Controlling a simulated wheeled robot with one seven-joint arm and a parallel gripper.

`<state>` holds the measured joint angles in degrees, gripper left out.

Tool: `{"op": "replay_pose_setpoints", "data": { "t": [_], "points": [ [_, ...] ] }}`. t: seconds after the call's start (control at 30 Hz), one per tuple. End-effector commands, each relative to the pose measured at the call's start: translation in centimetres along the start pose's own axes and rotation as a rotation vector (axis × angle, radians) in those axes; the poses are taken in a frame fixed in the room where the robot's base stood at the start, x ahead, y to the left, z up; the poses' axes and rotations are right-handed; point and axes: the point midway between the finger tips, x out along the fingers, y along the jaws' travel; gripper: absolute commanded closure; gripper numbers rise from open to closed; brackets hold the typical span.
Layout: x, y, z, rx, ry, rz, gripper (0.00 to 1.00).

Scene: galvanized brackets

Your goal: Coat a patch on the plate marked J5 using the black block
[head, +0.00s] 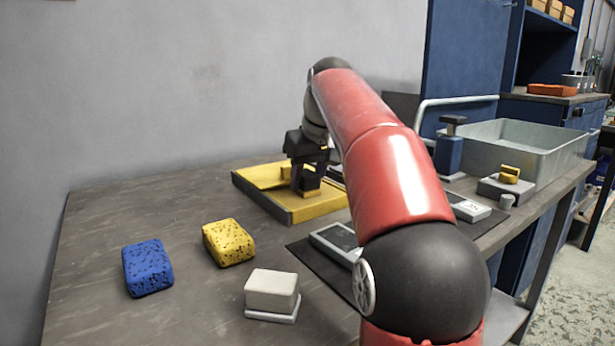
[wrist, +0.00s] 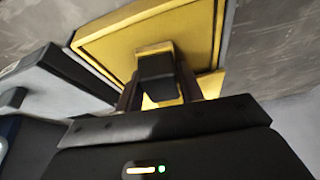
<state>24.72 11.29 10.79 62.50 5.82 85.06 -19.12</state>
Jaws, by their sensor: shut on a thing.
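My gripper (head: 308,168) is over the shallow yellow tray (head: 288,214), shut on the black block (head: 311,182). In the wrist view the black block (wrist: 156,67) sits between the two fingers (wrist: 160,88), with the yellow tray (wrist: 108,42) around and below it. The block is low in the tray; whether it touches the tray's floor I cannot tell. A grey-framed plate (head: 337,240) and another plate with a pale label (head: 470,209) lie on a dark mat, partly hidden behind my arm. I cannot read J5 on either.
A blue sponge (head: 148,267), a yellow sponge (head: 228,242) and a whitish block (head: 271,291) stand on the near left of the table (head: 110,219). A grey bin (head: 526,144), a blue stamp-like tool (head: 449,150) and a small yellow-topped block (head: 508,180) stand at right.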

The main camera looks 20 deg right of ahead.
Motion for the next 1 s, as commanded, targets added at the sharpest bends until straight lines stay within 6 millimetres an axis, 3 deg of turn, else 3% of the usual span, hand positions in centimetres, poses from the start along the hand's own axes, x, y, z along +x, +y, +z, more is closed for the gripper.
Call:
{"op": "replay_pose_setpoints", "data": {
  "t": [0.17,1.0],
  "points": [
    [-0.1,0.0,0.0,0.001,-0.007,-0.002,0.81],
    [-5.9,0.0,-2.6,0.0,-0.001,0.0,0.81]
  ]
}}
